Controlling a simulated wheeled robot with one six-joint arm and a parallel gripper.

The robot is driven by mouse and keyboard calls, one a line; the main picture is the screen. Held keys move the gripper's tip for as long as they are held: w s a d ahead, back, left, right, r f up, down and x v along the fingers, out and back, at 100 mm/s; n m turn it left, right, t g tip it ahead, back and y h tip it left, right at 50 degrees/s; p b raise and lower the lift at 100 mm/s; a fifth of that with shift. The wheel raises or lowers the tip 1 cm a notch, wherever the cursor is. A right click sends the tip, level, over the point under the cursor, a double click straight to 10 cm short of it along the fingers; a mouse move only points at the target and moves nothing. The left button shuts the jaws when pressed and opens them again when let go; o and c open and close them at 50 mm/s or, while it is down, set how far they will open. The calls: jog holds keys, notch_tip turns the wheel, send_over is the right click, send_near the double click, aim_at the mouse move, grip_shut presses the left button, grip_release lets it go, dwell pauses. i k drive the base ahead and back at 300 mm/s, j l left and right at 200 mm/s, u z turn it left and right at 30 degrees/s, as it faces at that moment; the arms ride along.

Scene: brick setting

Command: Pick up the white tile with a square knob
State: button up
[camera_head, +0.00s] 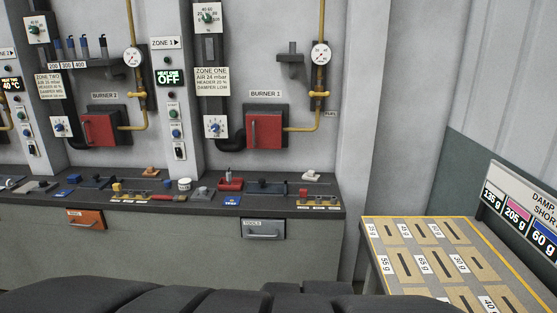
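A small whitish tile (311,176) with a small raised knob lies at the back right of the dark counter (332,207). The knob looks blocky, but it is too small to be sure of its shape. A grey tile (202,192) with a knob lies further left, near the counter's front. A white round piece (184,184) stands just left of that grey tile. An orange-brown tile (150,172) with a knob lies at the back left. My gripper is not in view.
A red block holder (230,181), blue pieces and rails crowd the counter. Burner boxes with red doors (264,130) and yellow pipes are on the wall behind. A slotted board (405,229) with weight labels stands at right. Dark rounded shapes fill the bottom edge.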

aim_at(311, 176)
jog(key=i+j, duration=0.1)
jog(key=i, duration=0.4)
jog(key=i+j+z, duration=0.1)
jog(key=i, duration=0.4)
jog(key=i+j, duration=0.1)
jog(key=i, duration=0.4)
jog(key=i+j, duration=0.15)
jog(key=i, duration=0.3)
jog(key=z, duration=0.05)
